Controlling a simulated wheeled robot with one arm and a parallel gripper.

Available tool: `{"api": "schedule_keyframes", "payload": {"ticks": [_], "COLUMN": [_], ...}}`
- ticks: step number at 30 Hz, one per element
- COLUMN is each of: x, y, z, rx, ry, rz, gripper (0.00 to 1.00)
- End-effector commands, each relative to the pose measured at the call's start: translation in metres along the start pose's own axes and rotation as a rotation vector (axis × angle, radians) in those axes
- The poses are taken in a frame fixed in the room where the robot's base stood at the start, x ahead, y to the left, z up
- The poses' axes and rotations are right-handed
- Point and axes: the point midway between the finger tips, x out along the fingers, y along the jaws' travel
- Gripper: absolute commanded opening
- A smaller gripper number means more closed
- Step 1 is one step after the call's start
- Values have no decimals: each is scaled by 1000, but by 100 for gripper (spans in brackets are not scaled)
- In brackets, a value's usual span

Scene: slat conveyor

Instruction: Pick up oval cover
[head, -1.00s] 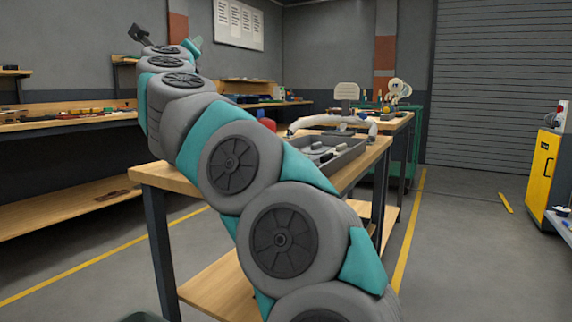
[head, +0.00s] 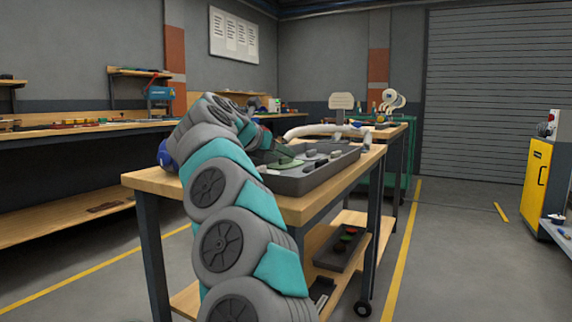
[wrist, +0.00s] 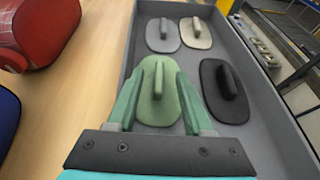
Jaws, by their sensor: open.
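Several oval covers, each with a raised ridge handle, lie in a grey tray (wrist: 273,130). In the wrist view a green oval cover (wrist: 158,88) lies between the two green fingers of my open gripper (wrist: 160,80); whether they touch it cannot be told. A black oval cover (wrist: 228,92) lies to its right. A grey one (wrist: 162,36) and a beige one (wrist: 196,33) lie farther up the tray. In the head view my arm reaches over the table to the tray (head: 300,185), and the gripper is partly hidden by the arm.
The tray stands on a wooden table (head: 150,180). A red object (wrist: 45,30) and a blue object (wrist: 6,120) stand left of the tray in the wrist view. A lower shelf holds a dark tray (head: 335,260). Open floor lies right of the table.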

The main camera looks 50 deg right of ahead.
Motion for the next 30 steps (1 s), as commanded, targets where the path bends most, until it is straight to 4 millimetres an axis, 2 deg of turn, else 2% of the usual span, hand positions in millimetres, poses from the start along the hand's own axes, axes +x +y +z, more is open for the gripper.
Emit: {"api": "schedule_keyframes", "payload": {"ticks": [9,17,30], "x": [42,45,45], "y": [0,1,0], "z": [1,1,1], "rx": [-3,-2,-2], "ry": [0,-1,-2], "rz": [-2,2,2], "gripper": [51,50,1]}}
